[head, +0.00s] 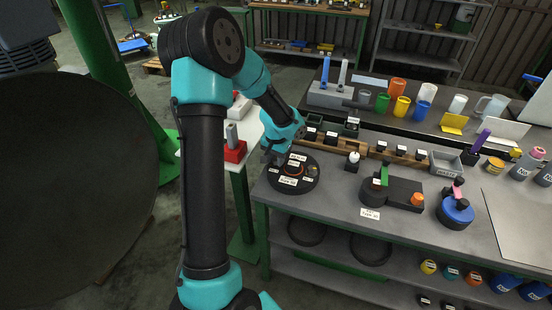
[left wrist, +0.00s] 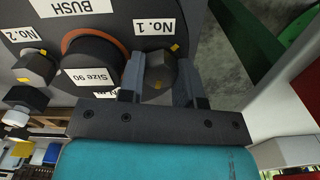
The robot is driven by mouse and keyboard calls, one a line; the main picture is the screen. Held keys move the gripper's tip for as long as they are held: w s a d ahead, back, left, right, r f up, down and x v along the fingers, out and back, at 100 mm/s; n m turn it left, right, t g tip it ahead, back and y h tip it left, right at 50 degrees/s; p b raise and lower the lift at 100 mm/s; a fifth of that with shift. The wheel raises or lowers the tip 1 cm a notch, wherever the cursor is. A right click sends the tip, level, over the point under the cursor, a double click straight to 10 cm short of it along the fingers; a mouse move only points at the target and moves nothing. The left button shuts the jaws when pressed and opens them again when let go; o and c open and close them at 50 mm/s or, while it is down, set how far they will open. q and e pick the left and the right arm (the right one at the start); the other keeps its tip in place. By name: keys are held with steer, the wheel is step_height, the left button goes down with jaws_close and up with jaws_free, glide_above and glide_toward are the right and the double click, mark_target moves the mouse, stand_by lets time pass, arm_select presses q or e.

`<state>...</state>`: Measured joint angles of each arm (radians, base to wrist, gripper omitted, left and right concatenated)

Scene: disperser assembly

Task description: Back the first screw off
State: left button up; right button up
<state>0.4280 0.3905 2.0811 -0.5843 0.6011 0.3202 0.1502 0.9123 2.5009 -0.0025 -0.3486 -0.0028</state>
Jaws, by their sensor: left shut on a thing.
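The first screw (left wrist: 160,72) is a dark knob with yellow marks beside the "No. 1" label in the left wrist view. My left gripper (left wrist: 162,60) is shut on it, one finger on each side. In the head view the left gripper (head: 274,157) is at the upper left of the black round disperser plate (head: 292,187) and hides the screw there. A dark bush (left wrist: 92,62) marked "Size 90", with an orange ring, sits beside the gripped screw. A second screw (left wrist: 35,66) stands by the "No. 2" label. My right gripper is not in view.
The plate lies near the bench's left corner. A white candle-like piece on a dark block (head: 353,161) and a black fixture (head: 375,192) stand to its right. A wooden rail (head: 370,146) with small dark blocks runs behind. A red block (head: 235,151) is on the left table.

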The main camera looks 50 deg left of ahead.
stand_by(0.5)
arm_select(q)
steer(key=o, duration=0.9)
steer(key=shift+r, duration=0.1)
step_height(320, 180, up, 17)
steer(key=shift+r, duration=0.15)
stand_by(0.4)
